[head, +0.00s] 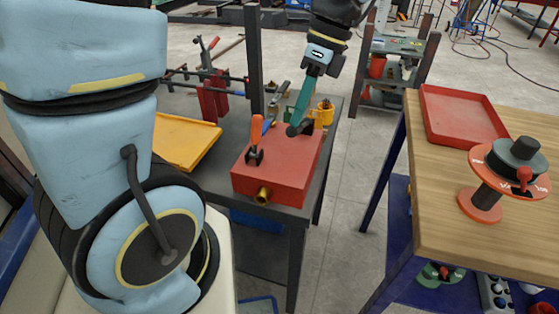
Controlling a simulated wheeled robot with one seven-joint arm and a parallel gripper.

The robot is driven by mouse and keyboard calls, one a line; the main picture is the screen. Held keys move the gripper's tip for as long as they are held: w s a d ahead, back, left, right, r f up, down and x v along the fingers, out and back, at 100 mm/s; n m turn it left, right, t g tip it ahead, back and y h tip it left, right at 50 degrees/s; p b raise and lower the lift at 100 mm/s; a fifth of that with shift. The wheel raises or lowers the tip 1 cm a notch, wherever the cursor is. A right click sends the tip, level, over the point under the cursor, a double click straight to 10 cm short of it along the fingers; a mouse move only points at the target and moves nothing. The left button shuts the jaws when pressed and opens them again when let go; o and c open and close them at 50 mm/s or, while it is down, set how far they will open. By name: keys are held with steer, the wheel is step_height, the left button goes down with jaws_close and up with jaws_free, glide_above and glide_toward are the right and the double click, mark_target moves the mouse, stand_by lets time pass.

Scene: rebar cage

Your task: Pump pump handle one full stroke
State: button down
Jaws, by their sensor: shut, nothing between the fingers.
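A red pump box (278,180) with a brass outlet on its front sits on the dark table. An orange-gripped handle (256,130) stands upright from a black bracket at the left of its top. My gripper (293,130) comes down from the upper right over the box, its teal fingers shut and empty. The fingertips are to the right of the orange handle, apart from it in the picture. Whether they touch the box's top or the dark part beside them, I cannot tell.
A dark post (254,60) rises behind. At right, a wooden table (440,210) carries a red tray (463,116) and a red-and-black reel (512,168). Floor shows between the tables.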

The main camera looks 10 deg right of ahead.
mark_target(295, 132)
steer(key=shift+s+a+f, duration=0.1)
steer(key=shift+f, duration=0.1)
steer(key=shift+s+a+f, duration=0.1)
steer(key=shift+s+f, duration=0.15)
steer(key=shift+f, duration=0.25)
steer(key=shift+s+a+f+b, duration=0.1)
steer(key=shift+s+f+b, duration=0.1)
steer(key=shift+f, duration=0.15)
steer(key=shift+s+a+f+b, duration=0.1)
steer(key=shift+f+b, duration=0.1)
steer(key=shift+f, duration=0.1)
stand_by(0.3)
steer(key=shift+s+f, duration=0.15)
steer(key=shift+f, duration=0.55)
steer(key=shift+a, duration=0.1)
